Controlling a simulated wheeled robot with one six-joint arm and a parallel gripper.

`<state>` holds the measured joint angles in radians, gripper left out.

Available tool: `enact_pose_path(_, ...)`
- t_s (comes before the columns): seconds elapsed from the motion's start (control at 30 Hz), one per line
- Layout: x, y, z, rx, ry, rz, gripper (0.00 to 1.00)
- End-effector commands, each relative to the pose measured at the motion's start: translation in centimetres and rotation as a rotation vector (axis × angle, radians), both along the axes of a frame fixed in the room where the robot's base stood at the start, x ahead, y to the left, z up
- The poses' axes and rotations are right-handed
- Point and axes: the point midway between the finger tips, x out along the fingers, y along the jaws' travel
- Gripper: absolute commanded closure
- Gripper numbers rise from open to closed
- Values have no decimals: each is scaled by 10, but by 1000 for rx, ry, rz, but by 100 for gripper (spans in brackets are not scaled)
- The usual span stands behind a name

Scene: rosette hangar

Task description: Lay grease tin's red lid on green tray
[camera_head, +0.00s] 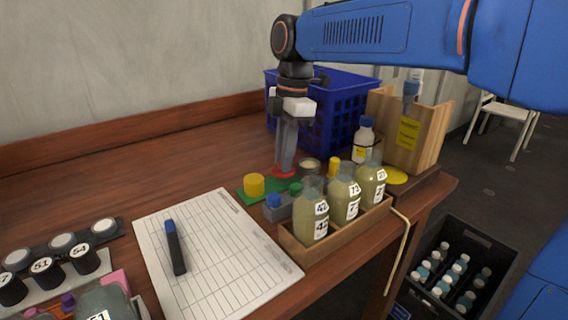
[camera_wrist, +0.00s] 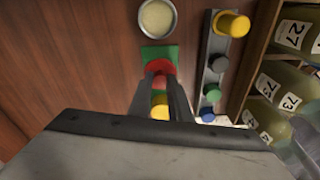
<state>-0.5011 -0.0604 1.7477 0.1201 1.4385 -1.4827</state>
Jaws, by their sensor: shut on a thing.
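The red lid (camera_head: 284,172) is between the fingertips of my gripper (camera_head: 285,165), which is shut on it. In the wrist view the red lid (camera_wrist: 159,68) shows at the fingertips, over the green tray (camera_wrist: 160,52). I cannot tell whether the lid touches the tray. The green tray (camera_head: 243,193) lies on the table, and a yellow piece (camera_head: 254,185) stands on its left part. The open grease tin (camera_head: 310,167), with pale contents, stands just beyond the tray; it also shows in the wrist view (camera_wrist: 157,18).
A grey strip (camera_wrist: 209,76) with coloured caps runs right of the tray. Beside it is a wooden rack (camera_head: 335,238) of numbered bottles. A blue crate (camera_head: 345,120) stands behind. A ruled sheet (camera_head: 215,250) with a marker (camera_head: 175,247) lies in front. The table left of the tray is clear.

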Motion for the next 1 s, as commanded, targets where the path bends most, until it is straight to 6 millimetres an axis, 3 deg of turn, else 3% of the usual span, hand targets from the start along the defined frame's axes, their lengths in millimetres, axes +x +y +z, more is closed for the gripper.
enact_pose_path(0.13, 0, 0, -19, -1, 2, 0, 100)
enact_pose_path(0.53, 0, 0, -23, 0, 1, 0, 100)
enact_pose_path(0.57, 0, 0, -23, 0, 0, 0, 78)
enact_pose_path(0.63, 0, 0, -23, 0, 0, 0, 64)
enact_pose_path(1.0, 0, 0, -19, 0, 0, 0, 64)
